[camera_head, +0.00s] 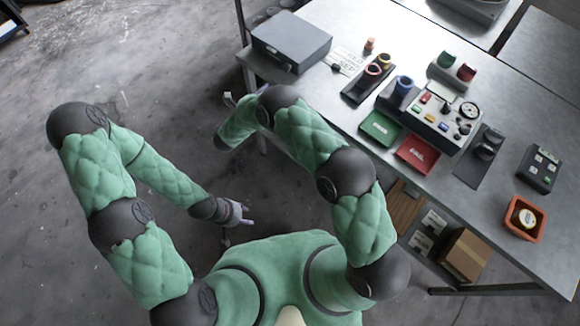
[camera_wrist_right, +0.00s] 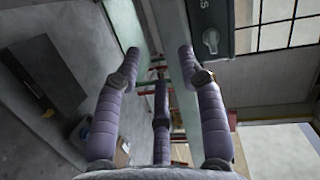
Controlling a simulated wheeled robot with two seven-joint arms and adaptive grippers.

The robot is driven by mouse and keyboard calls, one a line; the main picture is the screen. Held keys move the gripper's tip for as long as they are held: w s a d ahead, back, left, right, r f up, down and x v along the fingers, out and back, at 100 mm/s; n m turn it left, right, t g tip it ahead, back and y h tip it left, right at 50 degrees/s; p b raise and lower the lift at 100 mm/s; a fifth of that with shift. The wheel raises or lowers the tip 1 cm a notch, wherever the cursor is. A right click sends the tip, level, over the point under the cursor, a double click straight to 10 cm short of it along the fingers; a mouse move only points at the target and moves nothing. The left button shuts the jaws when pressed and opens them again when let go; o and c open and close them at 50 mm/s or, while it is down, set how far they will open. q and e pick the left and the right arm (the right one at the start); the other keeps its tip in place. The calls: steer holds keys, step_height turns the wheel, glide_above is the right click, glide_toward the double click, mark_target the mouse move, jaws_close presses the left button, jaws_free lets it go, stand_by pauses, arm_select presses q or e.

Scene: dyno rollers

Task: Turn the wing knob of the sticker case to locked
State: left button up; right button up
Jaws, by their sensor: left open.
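The sticker case (camera_head: 290,40) is a dark grey box at the left end of the metal table. Its wing knob (camera_head: 289,68) is small on the near face. The right wrist view shows the case's dark face (camera_wrist_right: 211,15) at the top and the pale knob (camera_wrist_right: 210,38), whose exact angle is hard to tell. My right gripper (camera_head: 243,96) is off the table's left edge, partly hidden by my arm. Its purple fingers (camera_wrist_right: 160,58) are spread and empty, apart from the knob. My left gripper (camera_head: 243,215) is open and empty over the floor, far from the case.
A printed sheet (camera_head: 348,61) lies right of the case. Right of it are a black holder with rings (camera_head: 367,81), a green tray (camera_head: 380,128), a red tray (camera_head: 418,153) and a control panel (camera_head: 438,118). A cardboard box (camera_head: 465,256) is under the table.

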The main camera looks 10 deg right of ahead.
steer(key=s+d+f+n+g+y+b, duration=0.1)
steer(key=s+d+f+n+y, duration=0.1)
steer(key=f+n+y, duration=0.3)
steer(key=s+d+f+n+g+y, duration=0.1)
steer(key=s+d+f+n+y, duration=0.15)
steer(key=f+n, duration=0.4)
steer(key=s+f+n+g+y, duration=0.2)
steer(key=s+f, duration=0.2)
steer(key=s, duration=0.3)
steer(key=s+d+f+n+g+y+b, duration=0.1)
steer(key=s+f+n+g+y, duration=0.1)
steer(key=s, duration=0.6)
steer(key=shift+s+f+n+g+y, duration=0.15)
steer(key=shift+f+n+g+y, duration=0.2)
steer(key=shift+f+n+g, duration=0.45)
steer(key=shift+f+m, duration=0.15)
steer(key=shift+m, duration=0.1)
